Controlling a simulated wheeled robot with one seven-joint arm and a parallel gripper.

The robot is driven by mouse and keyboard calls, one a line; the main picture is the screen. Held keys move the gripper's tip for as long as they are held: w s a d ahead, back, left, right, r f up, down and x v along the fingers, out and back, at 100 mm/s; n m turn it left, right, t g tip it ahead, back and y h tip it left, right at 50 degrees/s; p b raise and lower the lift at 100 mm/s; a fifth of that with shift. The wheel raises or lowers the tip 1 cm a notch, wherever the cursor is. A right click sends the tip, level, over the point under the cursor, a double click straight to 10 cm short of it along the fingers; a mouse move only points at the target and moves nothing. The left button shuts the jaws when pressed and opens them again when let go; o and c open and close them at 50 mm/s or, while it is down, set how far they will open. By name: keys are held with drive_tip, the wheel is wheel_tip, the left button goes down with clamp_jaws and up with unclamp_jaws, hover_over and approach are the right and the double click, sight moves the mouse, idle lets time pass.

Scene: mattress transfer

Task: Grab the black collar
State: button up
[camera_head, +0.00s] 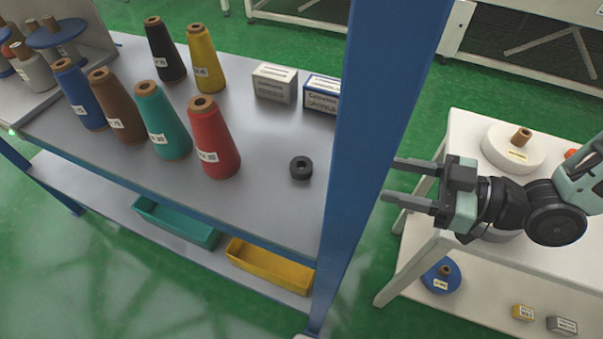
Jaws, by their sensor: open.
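The black collar (301,168) is a small dark ring lying flat on the grey tabletop, right of the red cone spool and near the blue post. My gripper (388,180) is open and empty. In the picture it is to the right of the collar, on the other side of the blue post, with its two fingers pointing left. A clear gap separates it from the collar.
The blue post (374,130) stands between my gripper and the collar in the picture. Several cone spools, among them the red one (213,140), stand left of the collar. Two small boxes (274,84) lie behind it. A white table (455,150) is at right.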

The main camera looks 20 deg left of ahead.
sight(311, 166)
drive_tip(key=a, duration=0.3)
drive_tip(key=a+f+p, duration=0.1)
drive_tip(key=a, duration=0.3)
drive_tip(key=a+p, duration=0.1)
drive_tip(key=a, duration=0.3)
drive_tip(key=shift+w+a+f, duration=0.1)
drive_tip(key=shift+w+f, duration=0.1)
drive_tip(key=shift+w, duration=0.15)
drive_tip(key=shift+a+f+p, duration=0.25)
drive_tip(key=shift+a+f, duration=0.05)
drive_tip(key=shift+a, duration=0.7)
drive_tip(key=shift+a+f+p, duration=0.25)
drive_tip(key=shift+a+p, duration=0.05)
drive_tip(key=shift+a, duration=0.65)
drive_tip(key=shift+a+f+p, duration=0.25)
drive_tip(key=shift+a+f, duration=0.05)
drive_tip(key=shift+a, duration=0.7)
drive_tip(key=c, duration=0.9)
